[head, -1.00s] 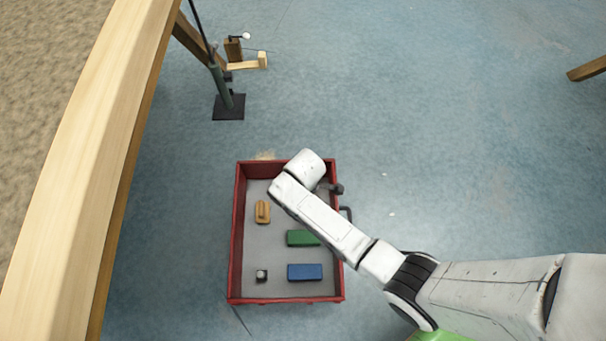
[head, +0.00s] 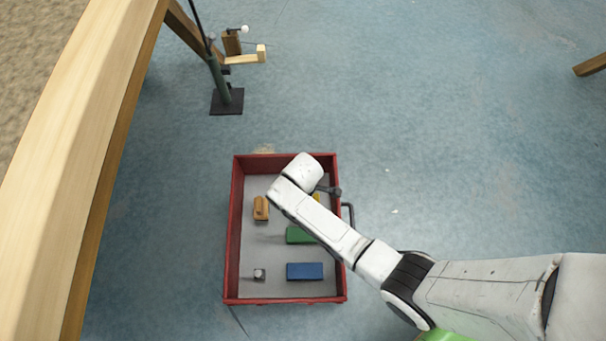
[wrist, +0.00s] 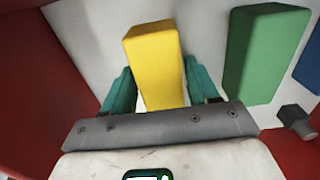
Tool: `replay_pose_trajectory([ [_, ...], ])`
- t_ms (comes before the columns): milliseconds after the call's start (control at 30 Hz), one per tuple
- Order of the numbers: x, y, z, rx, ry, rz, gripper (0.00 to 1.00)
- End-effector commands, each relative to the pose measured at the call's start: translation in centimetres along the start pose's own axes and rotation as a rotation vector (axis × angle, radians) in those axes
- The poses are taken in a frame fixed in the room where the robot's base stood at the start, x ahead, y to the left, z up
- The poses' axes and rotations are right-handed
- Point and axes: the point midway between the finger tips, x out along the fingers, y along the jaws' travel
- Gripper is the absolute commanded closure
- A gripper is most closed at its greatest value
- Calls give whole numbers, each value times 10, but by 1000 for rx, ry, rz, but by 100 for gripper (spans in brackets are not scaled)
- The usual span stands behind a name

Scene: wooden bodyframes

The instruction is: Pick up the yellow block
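The yellow block (wrist: 155,62) stands between the two teal fingers of my gripper (wrist: 161,88) in the wrist view. The fingers are apart, one on each side of it, with a narrow gap showing by the left finger; I cannot tell whether either touches. In the head view only a small yellow piece (head: 316,196) of the block shows beside my arm, near the tray's right wall. My gripper is hidden behind my arm in the head view.
The red tray (head: 235,228) also holds a green block (head: 300,235), a blue block (head: 304,271), an orange-brown object (head: 261,208) and a small grey object (head: 259,274). The green block is right of my gripper in the wrist view (wrist: 262,55). A wooden beam (head: 75,180) runs along the left.

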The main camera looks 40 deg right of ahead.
Motion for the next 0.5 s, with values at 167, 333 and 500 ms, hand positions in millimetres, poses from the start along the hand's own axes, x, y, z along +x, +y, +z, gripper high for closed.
replay_pose_trajectory([
  [167, 0, 0, 0, 0, 0, 0, 59],
  [333, 0, 0, 0, 0, 0, 0, 75],
  [500, 0, 0, 0, 0, 0, 0, 82],
])
